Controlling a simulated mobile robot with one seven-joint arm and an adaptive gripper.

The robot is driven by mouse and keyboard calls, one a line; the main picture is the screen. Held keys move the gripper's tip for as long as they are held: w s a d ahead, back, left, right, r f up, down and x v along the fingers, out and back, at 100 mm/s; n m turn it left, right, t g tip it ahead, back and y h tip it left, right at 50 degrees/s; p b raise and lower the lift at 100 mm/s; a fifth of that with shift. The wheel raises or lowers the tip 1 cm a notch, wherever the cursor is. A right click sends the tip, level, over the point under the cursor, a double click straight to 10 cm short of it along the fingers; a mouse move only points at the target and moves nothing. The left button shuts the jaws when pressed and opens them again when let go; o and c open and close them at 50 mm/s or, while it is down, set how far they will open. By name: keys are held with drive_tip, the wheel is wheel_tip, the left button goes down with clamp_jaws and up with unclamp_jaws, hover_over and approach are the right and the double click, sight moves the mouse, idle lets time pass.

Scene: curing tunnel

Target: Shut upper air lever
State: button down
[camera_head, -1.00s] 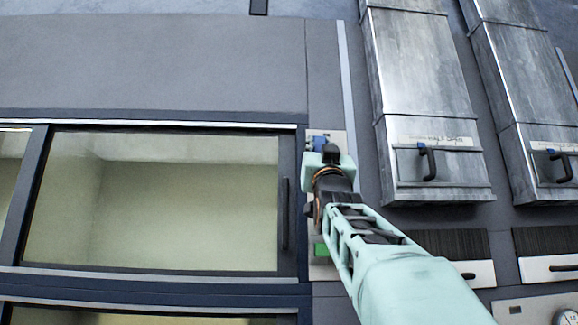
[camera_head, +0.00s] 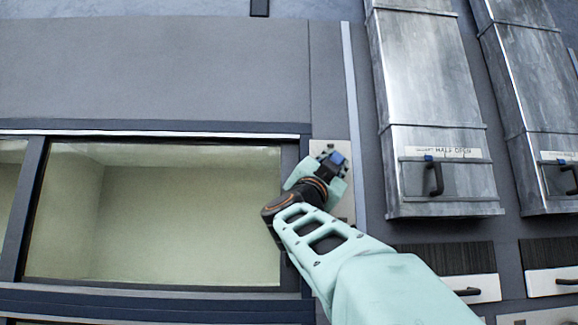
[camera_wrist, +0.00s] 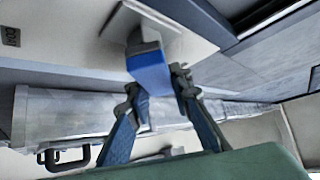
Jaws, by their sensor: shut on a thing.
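The upper air lever has a blue handle (camera_head: 338,158) on a pale plate (camera_head: 346,148), just right of the window's upper right corner. My gripper (camera_head: 326,172) is at the lever and covers part of it in the head view. In the wrist view, the blue handle (camera_wrist: 148,66) sits between the fingertips of my gripper (camera_wrist: 157,84), which is shut on it. The handle's mount joins a white plate (camera_wrist: 182,22) behind it. My forearm hides the lower part of the plate in the head view.
A large window (camera_head: 160,210) is on the left. Two metal ducts (camera_head: 430,80) stand at the right, with black handles (camera_head: 436,178) and a label reading "half open" on the nearer one. White-fronted drawers (camera_head: 474,288) lie below. The grey wall panel (camera_head: 150,75) above the window is clear.

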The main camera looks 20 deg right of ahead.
drive_tip(key=m+g+p, duration=0.1)
drive_tip(key=m+g, duration=0.1)
drive_tip(key=shift+d+m+h+p, duration=0.3)
drive_tip(key=shift+m+p, duration=0.05)
drive_tip(key=shift+m, duration=0.05)
drive_tip(key=m+g, duration=0.1)
drive_tip(key=f+m+g+p, duration=0.1)
drive_tip(key=m+g, duration=0.1)
drive_tip(key=shift+s+d+f, duration=0.1)
drive_tip(key=shift+s+d, duration=0.05)
drive_tip(key=shift+d, duration=0.2)
drive_tip(key=m, duration=0.1)
drive_tip(key=f+m+g+y, duration=0.1)
drive_tip(key=m, duration=0.1)
drive_tip(key=shift+d+f+g, duration=0.1)
drive_tip(key=shift+d+g, duration=0.15)
drive_tip(key=shift+g, duration=0.05)
drive_tip(key=shift+d+f+m+g+y, duration=0.1)
drive_tip(key=shift+f+m+g+y, duration=0.65)
drive_tip(key=shift+m, duration=0.45)
drive_tip(key=shift+f+g, duration=0.1)
drive_tip(key=shift+g, duration=0.15)
drive_tip(key=c, duration=1.7)
unclamp_jaws()
drive_tip(key=shift+s, duration=0.1)
